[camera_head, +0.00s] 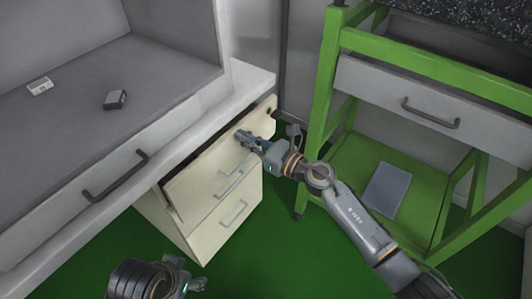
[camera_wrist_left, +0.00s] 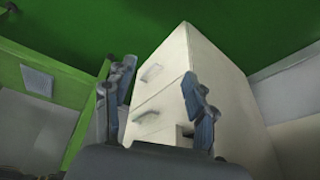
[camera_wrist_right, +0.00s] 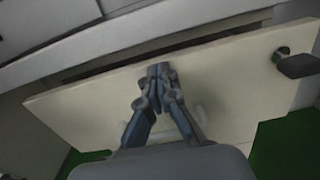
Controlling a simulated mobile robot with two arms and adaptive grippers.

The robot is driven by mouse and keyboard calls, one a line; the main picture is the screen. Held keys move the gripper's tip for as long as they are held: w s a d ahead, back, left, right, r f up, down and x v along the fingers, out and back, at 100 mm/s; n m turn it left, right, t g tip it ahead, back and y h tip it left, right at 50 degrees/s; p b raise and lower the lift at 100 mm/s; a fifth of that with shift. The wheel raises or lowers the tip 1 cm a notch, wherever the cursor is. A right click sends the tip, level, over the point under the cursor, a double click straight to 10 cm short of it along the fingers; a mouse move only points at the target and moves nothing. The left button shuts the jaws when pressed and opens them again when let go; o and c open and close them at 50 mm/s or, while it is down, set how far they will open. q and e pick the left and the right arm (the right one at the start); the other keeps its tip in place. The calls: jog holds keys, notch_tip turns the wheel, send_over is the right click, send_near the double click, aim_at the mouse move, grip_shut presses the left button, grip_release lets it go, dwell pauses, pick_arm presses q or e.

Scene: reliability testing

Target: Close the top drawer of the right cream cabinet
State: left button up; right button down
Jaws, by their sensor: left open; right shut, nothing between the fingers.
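The cream cabinet (camera_head: 195,228) stands under the grey bench. Its top drawer (camera_head: 205,182) sticks out a little, with a dark gap behind its front's upper edge. My right gripper (camera_head: 243,138) is shut and empty at that upper edge, towards the drawer's right end. In the right wrist view, the shut fingertips (camera_wrist_right: 158,70) overlap the drawer front (camera_wrist_right: 95,95) near its top; I cannot tell whether they touch. My left gripper (camera_head: 195,285) is low at the bottom of the head view. In the left wrist view its fingers (camera_wrist_left: 162,98) are open and empty, with the cabinet (camera_wrist_left: 225,85) beyond.
The grey bench (camera_head: 150,110) overhangs the cabinet and has its own drawer with a dark handle (camera_head: 115,176). A green frame table (camera_head: 322,100) with a grey drawer (camera_head: 430,105) stands at the right. Green floor is open in front of the cabinet.

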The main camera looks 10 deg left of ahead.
aim_at(232, 129)
jog(key=b+x, duration=0.1)
jog(key=x, duration=0.4)
jog(key=shift+f, duration=0.1)
jog(key=shift+w+a+r+b, duration=0.25)
jog(key=shift+w+a+b, duration=0.05)
jog(key=shift+a+b, duration=0.25)
pick_arm(q)
jog(key=w+t, duration=0.1)
jog(key=w+d+f, duration=0.1)
jog(key=w, duration=0.1)
jog(key=shift+w+d+f+t, duration=0.1)
jog(key=shift+d+f+t, duration=0.1)
jog(key=shift+t, duration=0.2)
pick_arm(e)
jog(key=shift+r, duration=0.15)
